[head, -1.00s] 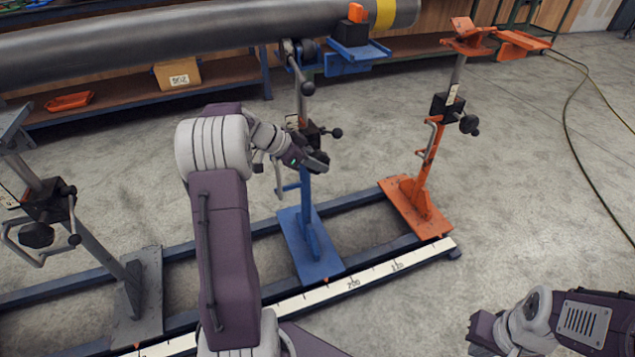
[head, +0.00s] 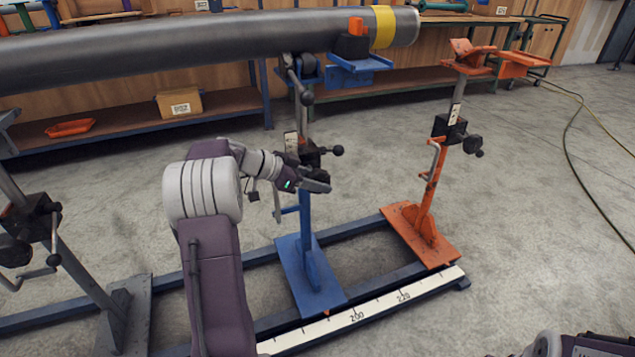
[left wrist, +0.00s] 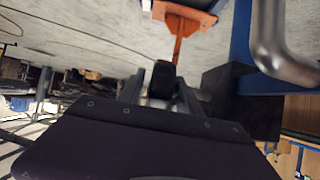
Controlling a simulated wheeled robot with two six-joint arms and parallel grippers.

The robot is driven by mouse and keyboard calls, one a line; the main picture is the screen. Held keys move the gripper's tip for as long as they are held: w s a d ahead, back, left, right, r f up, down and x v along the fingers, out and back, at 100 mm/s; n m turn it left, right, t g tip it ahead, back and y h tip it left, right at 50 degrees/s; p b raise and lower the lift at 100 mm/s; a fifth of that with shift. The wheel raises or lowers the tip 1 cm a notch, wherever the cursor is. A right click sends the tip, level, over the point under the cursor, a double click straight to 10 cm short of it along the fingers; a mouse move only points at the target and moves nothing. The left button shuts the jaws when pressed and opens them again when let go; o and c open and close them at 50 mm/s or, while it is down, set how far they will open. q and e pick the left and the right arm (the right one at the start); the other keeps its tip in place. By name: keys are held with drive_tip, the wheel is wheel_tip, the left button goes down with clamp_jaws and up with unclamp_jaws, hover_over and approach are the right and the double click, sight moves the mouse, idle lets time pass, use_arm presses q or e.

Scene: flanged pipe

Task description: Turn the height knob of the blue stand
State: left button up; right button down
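The blue stand (head: 307,262) stands upright on the rail with a black clamp block (head: 309,152) on its post. My left gripper (head: 322,180) is in front of the post, just below the block, pointing right. It hides whatever knob is on the block's near face. In the left wrist view, my left gripper's fingers (left wrist: 163,88) are apart, with a dark rounded piece (left wrist: 160,77) between them; I cannot tell whether they touch it. The dark block (left wrist: 243,100) is close at right.
A large grey pipe (head: 200,37) lies across the top, above the blue stand. An orange stand (head: 424,215) is to the right and a grey stand (head: 80,262) to the left. A scale strip (head: 380,310) runs along the front rail.

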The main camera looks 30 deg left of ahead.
use_arm(q)
drive_tip(key=p+v, duration=0.4)
drive_tip(key=v, duration=0.5)
drive_tip(key=w+d+r+g+y+p, duration=0.3)
drive_tip(key=r+g+y+p, duration=0.15)
drive_tip(key=p, duration=1.65)
drive_tip(key=shift+g, duration=0.45)
drive_tip(key=x, duration=0.3)
drive_tip(key=b+x, duration=0.1)
drive_tip(key=x, duration=0.2)
drive_tip(key=b+x, duration=0.1)
drive_tip(key=x, duration=0.2)
drive_tip(key=shift+a+f, duration=0.2)
drive_tip(key=shift+f, duration=0.15)
drive_tip(key=shift+w, duration=0.1)
